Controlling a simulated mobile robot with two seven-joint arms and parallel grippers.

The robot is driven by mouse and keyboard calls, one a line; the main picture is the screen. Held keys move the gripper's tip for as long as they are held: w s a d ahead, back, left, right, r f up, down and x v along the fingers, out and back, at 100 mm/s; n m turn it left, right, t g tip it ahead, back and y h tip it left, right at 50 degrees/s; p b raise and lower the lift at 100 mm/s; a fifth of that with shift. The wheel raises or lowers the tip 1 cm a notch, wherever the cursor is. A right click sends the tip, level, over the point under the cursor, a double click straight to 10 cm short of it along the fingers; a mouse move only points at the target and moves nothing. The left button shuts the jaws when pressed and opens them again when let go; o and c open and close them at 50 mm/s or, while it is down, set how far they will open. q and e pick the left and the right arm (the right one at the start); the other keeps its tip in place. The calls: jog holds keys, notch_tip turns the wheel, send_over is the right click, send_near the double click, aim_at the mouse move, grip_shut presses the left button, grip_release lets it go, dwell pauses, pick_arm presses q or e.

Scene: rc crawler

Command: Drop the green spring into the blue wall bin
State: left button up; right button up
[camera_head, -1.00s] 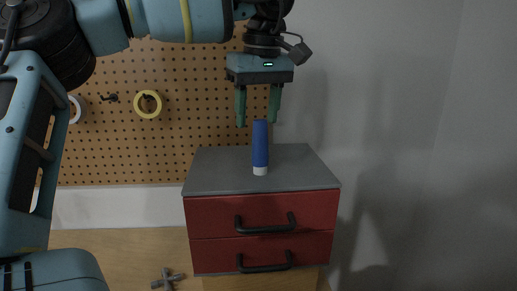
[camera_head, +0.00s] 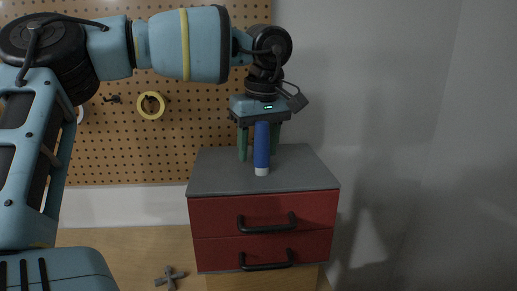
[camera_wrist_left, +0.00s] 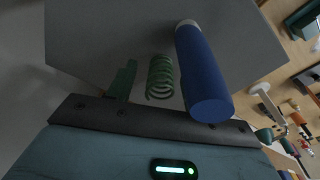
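The green spring (camera_wrist_left: 160,77) stands on the grey cabinet top in the left wrist view, between the fingers of my left gripper. In the head view it is hidden behind the blue tube and the gripper. My left gripper (camera_head: 258,152) is open and lowered over the cabinet top, just behind the tube. One green finger (camera_wrist_left: 122,80) shows left of the spring with a gap; the other is mostly hidden behind the tube. I cannot make out a blue wall bin in either view. My right gripper is not in view.
A blue tube (camera_head: 261,148) with a white end stands close in front of the gripper; it also shows in the wrist view (camera_wrist_left: 203,75). The grey-topped cabinet (camera_head: 215,175) has two red drawers. Behind is a pegboard (camera_head: 100,148) with a yellow tape roll (camera_head: 151,105).

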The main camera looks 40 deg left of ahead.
pick_arm(q)
grip_shut()
notch_tip(320, 180, up, 10)
jog(key=shift+b, duration=0.4)
